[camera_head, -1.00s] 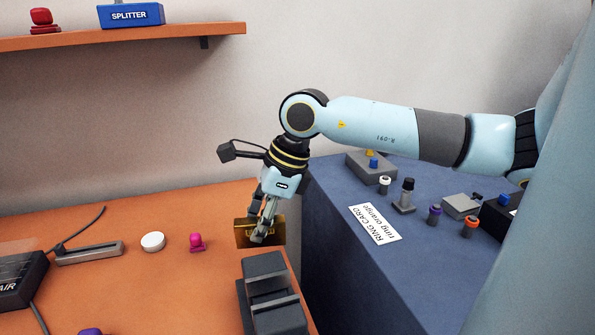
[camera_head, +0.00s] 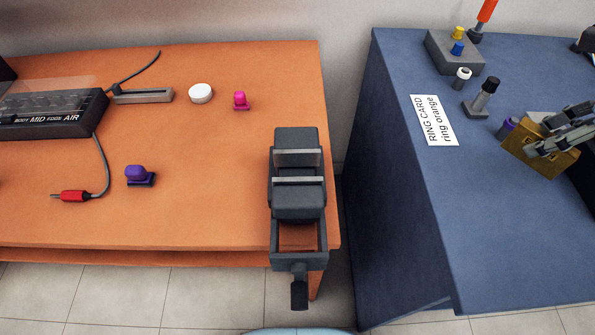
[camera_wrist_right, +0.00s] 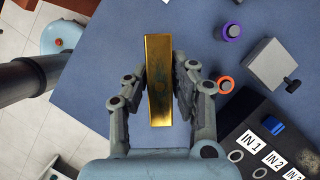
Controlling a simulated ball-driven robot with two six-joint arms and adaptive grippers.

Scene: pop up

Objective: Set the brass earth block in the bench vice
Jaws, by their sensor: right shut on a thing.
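The brass earth block (camera_head: 535,150) is a gold box at the right edge of the head view, over the blue bench. My right gripper (camera_head: 565,133) is shut on it; the wrist view shows the brass block (camera_wrist_right: 158,70) upright in the picture between the two fingers of the right gripper (camera_wrist_right: 159,90). The bench vice (camera_head: 298,205) is dark grey and stands at the right end of the orange bench. Its two pale jaw plates are apart, with a narrow gap between them, and the gap is empty. My left gripper is out of view.
On the blue bench (camera_head: 400,190) lie a ring card (camera_head: 434,120), a grey box with buttons (camera_head: 455,52) and a dark post (camera_head: 482,98). The orange bench (camera_head: 200,210) holds a magenta piece (camera_head: 241,101), a white disc (camera_head: 200,93) and a purple piece (camera_head: 140,175). A gap separates the benches.

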